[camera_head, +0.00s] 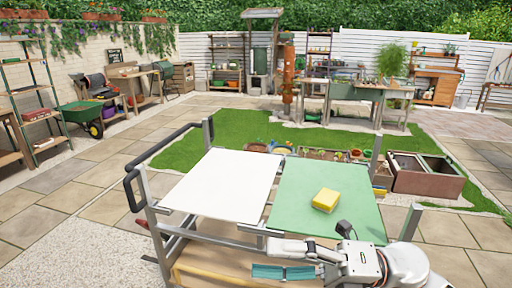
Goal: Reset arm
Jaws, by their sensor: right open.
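My right gripper (270,258) reaches in from the lower right and points left, in front of the near edge of the cart top. Its jaws are apart, with a grey finger above and a teal strip below; I cannot tell whether the strip is part of the finger or a separate thing. I see nothing clearly held between the fingers. My left gripper is not in view. A yellow block (326,200), like a sponge, lies on the green panel (300,185) of the cart, beyond the gripper and apart from it.
The cart's white panel (220,185) is bare. The cart has a dark handle (132,190) at the left and upright metal corner posts. Small pots and a dark open planter box (425,178) stand beyond it. A green wheelbarrow (82,115) stands far left.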

